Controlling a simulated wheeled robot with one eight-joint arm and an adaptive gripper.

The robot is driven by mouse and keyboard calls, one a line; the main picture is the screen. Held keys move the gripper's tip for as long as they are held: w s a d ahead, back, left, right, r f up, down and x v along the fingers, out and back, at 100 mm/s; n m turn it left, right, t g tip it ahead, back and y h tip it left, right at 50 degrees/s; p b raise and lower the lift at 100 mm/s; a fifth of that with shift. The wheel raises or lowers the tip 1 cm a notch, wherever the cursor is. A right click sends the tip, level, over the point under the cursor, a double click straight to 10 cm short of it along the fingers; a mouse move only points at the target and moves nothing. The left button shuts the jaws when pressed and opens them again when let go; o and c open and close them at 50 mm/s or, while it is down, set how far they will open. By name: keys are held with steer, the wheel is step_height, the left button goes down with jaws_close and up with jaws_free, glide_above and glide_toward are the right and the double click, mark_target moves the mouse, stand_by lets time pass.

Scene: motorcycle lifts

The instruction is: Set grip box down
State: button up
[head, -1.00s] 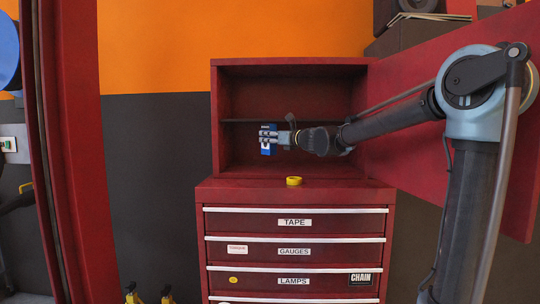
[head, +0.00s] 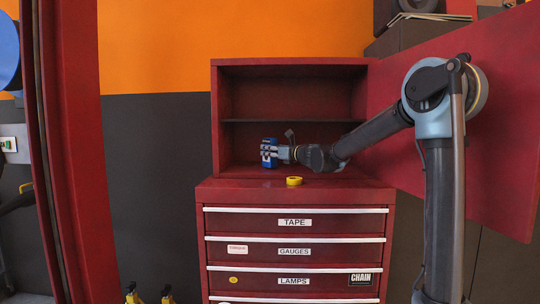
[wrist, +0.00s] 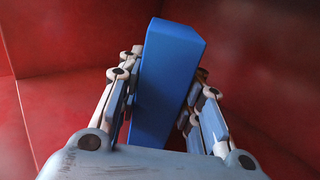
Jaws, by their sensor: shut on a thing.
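The grip box is a small blue box (head: 269,161) with a pale patch, upright in the lower part of the red cabinet (head: 221,120). In the wrist view the blue box (wrist: 168,82) stands between the two fingers of my gripper (wrist: 160,105), which is shut on it from both sides. My gripper also shows in the head view (head: 272,153), reaching in from the right. The box's base is near the cabinet's lower floor. I cannot tell whether it touches. The lower end of the box is hidden by my gripper in the wrist view.
A dark shelf (head: 290,121) crosses the cabinet above my gripper. A yellow ring-shaped roll (head: 294,181) lies on the top of the drawer chest (head: 245,190) in front. The cabinet's side walls stand near, with free room to the right of the box.

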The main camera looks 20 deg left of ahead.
steer(key=shift+w+f, duration=0.25)
steer(key=shift+f, duration=0.1)
steer(key=o, duration=1.3)
steer(key=shift+c, duration=0.2)
steer(key=v, duration=1.2)
steer(key=shift+s, duration=0.1)
